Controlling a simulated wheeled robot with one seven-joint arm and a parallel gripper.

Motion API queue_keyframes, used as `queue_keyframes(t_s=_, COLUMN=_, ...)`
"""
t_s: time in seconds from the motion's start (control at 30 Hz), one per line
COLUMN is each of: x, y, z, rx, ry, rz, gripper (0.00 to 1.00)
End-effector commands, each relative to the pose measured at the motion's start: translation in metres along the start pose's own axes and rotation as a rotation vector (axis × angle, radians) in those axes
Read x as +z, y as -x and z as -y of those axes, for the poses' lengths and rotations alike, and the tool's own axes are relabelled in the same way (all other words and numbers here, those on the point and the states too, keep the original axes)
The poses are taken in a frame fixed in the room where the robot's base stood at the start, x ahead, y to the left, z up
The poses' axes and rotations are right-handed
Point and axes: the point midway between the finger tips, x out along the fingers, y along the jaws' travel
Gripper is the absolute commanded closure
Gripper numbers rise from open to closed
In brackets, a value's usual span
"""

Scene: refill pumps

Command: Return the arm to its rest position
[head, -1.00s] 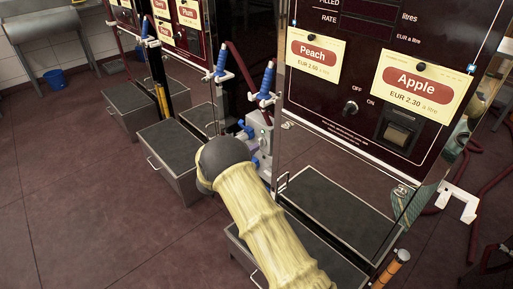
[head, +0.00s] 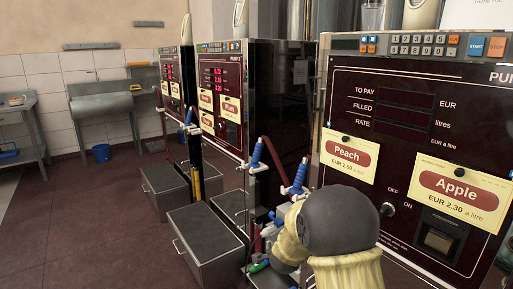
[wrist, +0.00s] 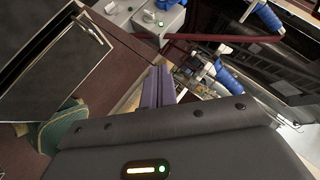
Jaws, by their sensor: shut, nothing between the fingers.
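My gripper (wrist: 158,86) shows in the wrist view as two purple fingers lying side by side. They are shut and hold nothing. In the head view my arm, with a dark rounded joint and a pale yellow sleeve, is in front of the nearest pump (head: 400,150); it hides the lower part of that pump, and I cannot make out the fingertips there. In the wrist view a grey box with a blue part (wrist: 160,18) lies beyond the fingers. Blue-handled nozzles (wrist: 230,77) are to their right.
Peach (head: 350,156) and Apple (head: 459,190) cards are on the nearest pump. More pumps (head: 222,95) stand behind it, with grey metal boxes (head: 205,243) at their feet. Open floor lies at left.

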Motion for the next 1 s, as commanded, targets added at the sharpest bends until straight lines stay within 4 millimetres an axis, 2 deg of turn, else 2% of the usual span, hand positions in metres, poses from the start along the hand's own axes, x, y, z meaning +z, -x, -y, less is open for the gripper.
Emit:
queue_keyframes(t_s=0.03, x=-0.003, y=0.018, z=-0.009, rx=0.019, ry=0.075, rz=0.060, gripper=1.00)
queue_keyframes(t_s=0.17, x=0.003, y=0.065, z=-0.042, rx=0.074, ry=0.311, rz=0.238, gripper=1.00)
queue_keyframes(t_s=0.4, x=0.010, y=0.156, z=-0.117, rx=0.167, ry=0.704, rz=0.531, gripper=1.00)
queue_keyframes(t_s=0.73, x=0.009, y=0.244, z=-0.196, rx=0.260, ry=1.028, rz=0.786, gripper=1.00)
queue_keyframes(t_s=1.0, x=-0.013, y=0.267, z=-0.166, rx=0.261, ry=1.034, rz=0.792, gripper=1.00)
